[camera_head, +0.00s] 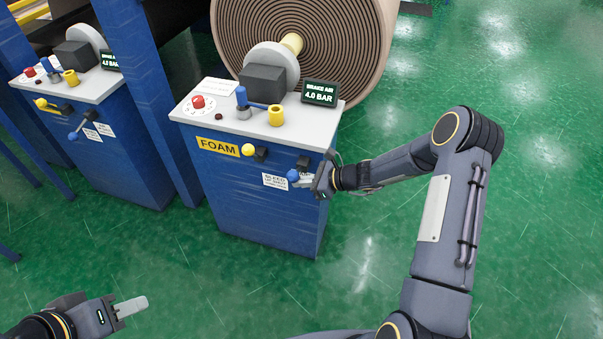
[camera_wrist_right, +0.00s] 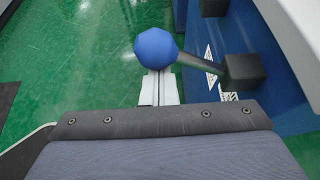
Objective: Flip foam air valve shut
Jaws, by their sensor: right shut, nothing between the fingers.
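The cabinet labelled FOAM (camera_head: 217,145) carries a yellow-knobbed lever (camera_head: 248,150) that sticks out to the left of its black block. Below and to the right is a blue-knobbed lever (camera_head: 292,175), which also shows in the wrist view as a blue knob (camera_wrist_right: 155,47) on a dark rod from a dark block (camera_wrist_right: 243,74). I cannot tell from the labels which lever is the air valve. My right gripper (camera_head: 311,182) is shut and empty, its fingertips (camera_wrist_right: 160,80) close to the blue knob; contact is unclear. My left gripper (camera_head: 140,305) is away at lower left, its opening unclear.
The cabinet top holds a red button (camera_head: 198,102), a blue joystick (camera_head: 241,96) and a display reading 4.0 BAR (camera_head: 320,93). A large roll (camera_head: 340,40) stands behind. A similar cabinet (camera_head: 110,160) and blue posts are at left. Green floor is open at right.

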